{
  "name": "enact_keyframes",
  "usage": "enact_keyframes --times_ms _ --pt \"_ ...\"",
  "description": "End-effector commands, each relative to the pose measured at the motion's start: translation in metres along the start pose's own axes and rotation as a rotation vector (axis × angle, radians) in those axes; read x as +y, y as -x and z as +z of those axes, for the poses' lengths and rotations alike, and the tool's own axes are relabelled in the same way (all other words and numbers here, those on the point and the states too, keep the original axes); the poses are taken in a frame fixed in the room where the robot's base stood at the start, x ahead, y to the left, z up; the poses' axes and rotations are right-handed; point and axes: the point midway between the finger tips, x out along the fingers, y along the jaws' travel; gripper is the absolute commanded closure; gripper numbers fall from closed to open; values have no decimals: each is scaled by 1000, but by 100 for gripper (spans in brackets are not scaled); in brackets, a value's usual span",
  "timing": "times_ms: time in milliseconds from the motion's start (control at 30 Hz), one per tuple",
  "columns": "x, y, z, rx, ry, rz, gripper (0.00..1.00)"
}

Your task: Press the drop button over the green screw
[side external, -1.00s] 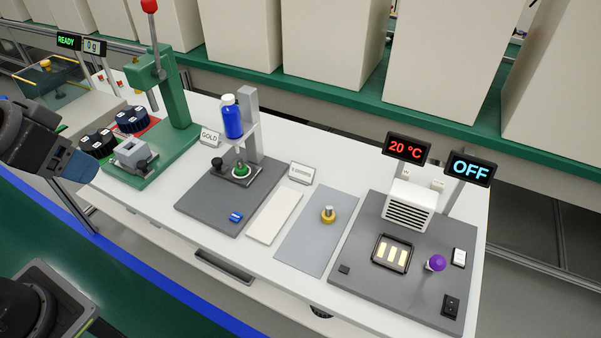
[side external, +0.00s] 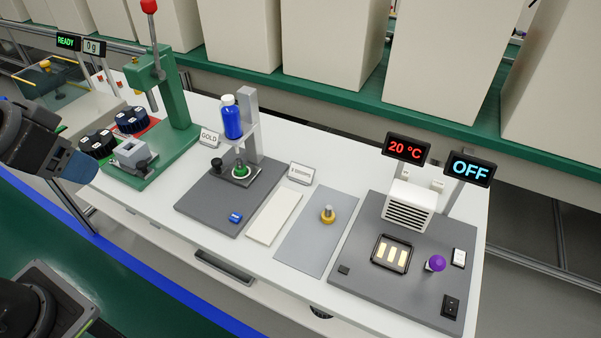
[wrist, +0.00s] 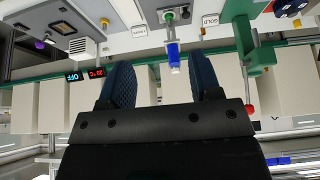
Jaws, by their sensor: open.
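The green screw (side external: 240,171) sits in a holder on a dark grey station plate (side external: 205,200). A blue bottle (side external: 232,120) with a white cap is held above it on a grey post. A small blue button (side external: 235,217) is at the plate's front edge; I cannot read its marking. The wrist view shows the bottle (wrist: 173,54) and the green screw (wrist: 169,17) upside down. My gripper (wrist: 162,85) is open and empty, its two blue pads apart. In the side view my gripper (side external: 78,166) is at the far left, well away from the station.
A green press (side external: 165,100) with a red-topped lever stands between my gripper and the station. A GOLD sign (side external: 210,137) stands by the station. To the right are a white pad (side external: 274,217), a gold screw (side external: 327,215) and a heater plate (side external: 400,285) with screens.

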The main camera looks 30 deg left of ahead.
Motion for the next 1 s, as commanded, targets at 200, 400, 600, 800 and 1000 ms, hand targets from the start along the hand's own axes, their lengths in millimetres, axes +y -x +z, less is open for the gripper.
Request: enact_keyframes --times_ms 200,400,600,800,1000 --pt "0 0 0 0 0 0 58" --pt "0 0 0 0 0 0 77" --pt "0 0 0 0 0 0 97" --pt "0 0 0 0 0 0 100" --pt "0 0 0 0 0 0 100"
